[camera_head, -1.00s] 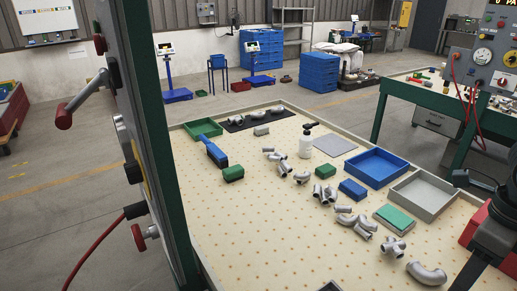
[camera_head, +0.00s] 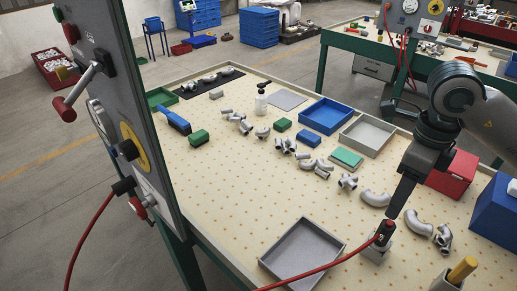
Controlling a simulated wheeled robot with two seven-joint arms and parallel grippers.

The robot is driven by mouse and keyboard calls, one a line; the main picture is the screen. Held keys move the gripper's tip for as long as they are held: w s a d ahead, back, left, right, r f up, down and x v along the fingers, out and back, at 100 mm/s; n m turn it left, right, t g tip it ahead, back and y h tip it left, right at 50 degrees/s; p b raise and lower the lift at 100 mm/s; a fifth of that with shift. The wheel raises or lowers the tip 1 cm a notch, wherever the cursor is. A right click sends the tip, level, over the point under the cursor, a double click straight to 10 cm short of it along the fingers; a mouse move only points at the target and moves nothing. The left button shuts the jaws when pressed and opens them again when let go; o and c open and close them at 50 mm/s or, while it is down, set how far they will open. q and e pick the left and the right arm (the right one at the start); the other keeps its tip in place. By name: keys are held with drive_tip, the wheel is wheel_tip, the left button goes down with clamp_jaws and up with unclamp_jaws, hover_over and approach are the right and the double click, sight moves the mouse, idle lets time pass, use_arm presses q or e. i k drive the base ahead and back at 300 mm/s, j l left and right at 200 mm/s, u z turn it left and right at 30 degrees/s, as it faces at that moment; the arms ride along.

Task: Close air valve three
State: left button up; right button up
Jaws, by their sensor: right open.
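A grey upright panel (camera_head: 90,25) stands at the left. It carries a lever with a red grip (camera_head: 66,108), slanting down to the left. Below are a black knob (camera_head: 127,149) on a yellow disc and a red-handled fitting (camera_head: 139,207) with a red hose beside it. I cannot tell which of these is air valve three. My right gripper (camera_head: 394,213) is open, pointing down over the table's right side, far from the panel. It is close to a black and red hose end (camera_head: 385,232) in a small holder; contact is unclear. My left gripper is out of view.
The dotted table (camera_head: 225,185) holds several metal pipe fittings, a blue tray (camera_head: 326,115), a light grey tray (camera_head: 366,137) and a dark grey tray (camera_head: 302,252) in front. The red hose (camera_head: 330,268) crosses the front. A red box (camera_head: 453,175) stands at right.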

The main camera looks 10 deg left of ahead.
sight(139, 208)
drive_tip(key=k+j, duration=0.9)
drive_tip(key=j, duration=0.1)
